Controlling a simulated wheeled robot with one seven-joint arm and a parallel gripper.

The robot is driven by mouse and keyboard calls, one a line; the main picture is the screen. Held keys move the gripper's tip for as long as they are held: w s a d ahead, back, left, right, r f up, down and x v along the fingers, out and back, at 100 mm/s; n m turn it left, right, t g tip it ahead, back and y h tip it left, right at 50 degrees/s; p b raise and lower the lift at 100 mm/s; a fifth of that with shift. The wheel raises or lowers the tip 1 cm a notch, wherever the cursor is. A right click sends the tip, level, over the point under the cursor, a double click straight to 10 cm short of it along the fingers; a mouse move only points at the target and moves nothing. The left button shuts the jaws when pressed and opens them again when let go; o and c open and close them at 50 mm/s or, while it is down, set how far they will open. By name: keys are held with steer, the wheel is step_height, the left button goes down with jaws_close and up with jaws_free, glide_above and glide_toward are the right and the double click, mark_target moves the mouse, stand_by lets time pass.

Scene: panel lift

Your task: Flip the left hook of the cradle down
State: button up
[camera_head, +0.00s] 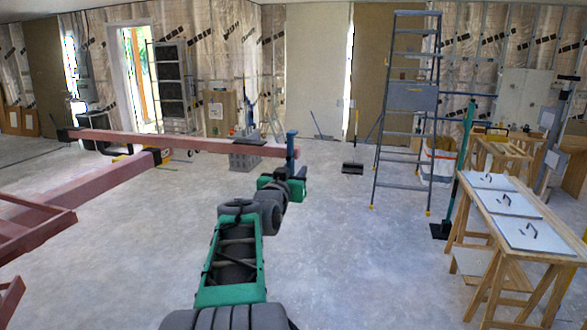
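The cradle of the panel lift shows as a long dull-red crossbar (175,142) running across the left half of the head view. A blue upright hook (291,146) stands at the crossbar's right end in the picture, rising above and hanging below the bar. A small dark piece (63,134) sits at its far left end. I cannot tell which end the task calls left. My green and grey arm reaches forward, and my gripper (298,173) is close to the blue hook's lower part. Contact cannot be made out. The fingers are too small and dark to read.
The lift's red frame (80,185) fills the left side. A grey stepladder (405,110) stands right of centre. A wooden trestle table (515,215) with white panels is at the right, a green-handled tool (466,150) beside it. The floor between is clear.

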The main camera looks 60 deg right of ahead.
steer(key=shift+c, duration=0.4)
jaws_close()
stand_by(1.0)
